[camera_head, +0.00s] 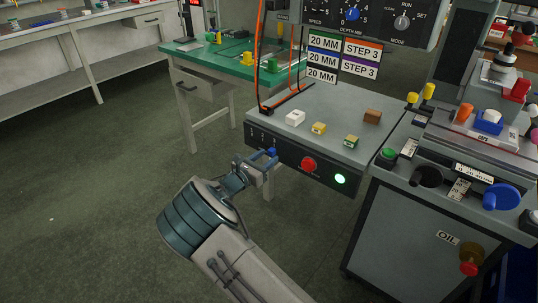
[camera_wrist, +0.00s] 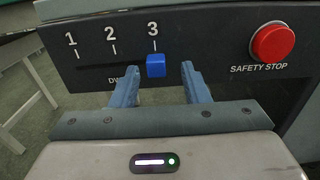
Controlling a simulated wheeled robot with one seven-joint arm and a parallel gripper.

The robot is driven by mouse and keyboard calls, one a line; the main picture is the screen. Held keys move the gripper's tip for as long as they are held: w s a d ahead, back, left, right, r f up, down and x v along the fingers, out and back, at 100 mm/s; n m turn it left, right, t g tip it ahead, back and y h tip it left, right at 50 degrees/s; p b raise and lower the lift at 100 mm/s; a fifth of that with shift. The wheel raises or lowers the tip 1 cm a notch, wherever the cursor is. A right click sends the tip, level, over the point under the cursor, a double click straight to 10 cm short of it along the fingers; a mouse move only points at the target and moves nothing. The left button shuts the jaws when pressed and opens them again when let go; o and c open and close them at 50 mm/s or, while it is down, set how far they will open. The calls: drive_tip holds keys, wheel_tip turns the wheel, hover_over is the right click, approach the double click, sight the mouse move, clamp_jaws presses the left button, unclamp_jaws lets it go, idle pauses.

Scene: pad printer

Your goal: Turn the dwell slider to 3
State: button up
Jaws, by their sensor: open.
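The dwell slider is a blue knob (camera_wrist: 156,66) on the dark front panel, shown in the wrist view at the right end of its slot, under the mark 3. The scale (camera_wrist: 112,42) reads 1, 2, 3 from left to right. The label below is partly hidden by my gripper's left finger. My gripper (camera_wrist: 158,82) is open, its fingers below and to either side of the knob, with a gap to each side. In the head view my gripper (camera_head: 259,164) is at the panel's left end, by the blue knob (camera_head: 271,152).
A red safety stop button (camera_wrist: 273,43) is right of the slider; it also shows in the head view (camera_head: 308,164). Small blocks lie on the grey top (camera_head: 330,117). Open floor (camera_head: 100,180) lies to the left.

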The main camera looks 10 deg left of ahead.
drive_tip(key=p+v, duration=0.2)
drive_tip(key=v, duration=0.9)
drive_tip(key=shift+s, duration=0.35)
drive_tip(key=shift+r, duration=0.1)
drive_tip(key=s+d+r+m+g+p, duration=0.2)
drive_tip(key=d+r+m+g+p, duration=0.4)
drive_tip(key=d+r, duration=0.5)
drive_tip(key=s+d+r+m+g+p, duration=0.3)
drive_tip(key=d+r+m+g+p, duration=0.35)
drive_tip(key=d, duration=0.85)
drive_tip(key=s+d+r+m+y+p, duration=0.4)
drive_tip(key=s+r+m+p, duration=0.1)
drive_tip(key=s+r+m, duration=0.4)
drive_tip(key=s+d+r+m+y+p, duration=0.4)
drive_tip(key=s+r+m+p, duration=0.2)
drive_tip(key=s+r+m, duration=0.3)
wheel_tip(320, 180, up, 3)
drive_tip(key=s, duration=0.3)
drive_tip(key=shift+d+r+y, duration=0.2)
drive_tip(key=shift+d+y, duration=0.1)
drive_tip(key=shift+y, duration=0.1)
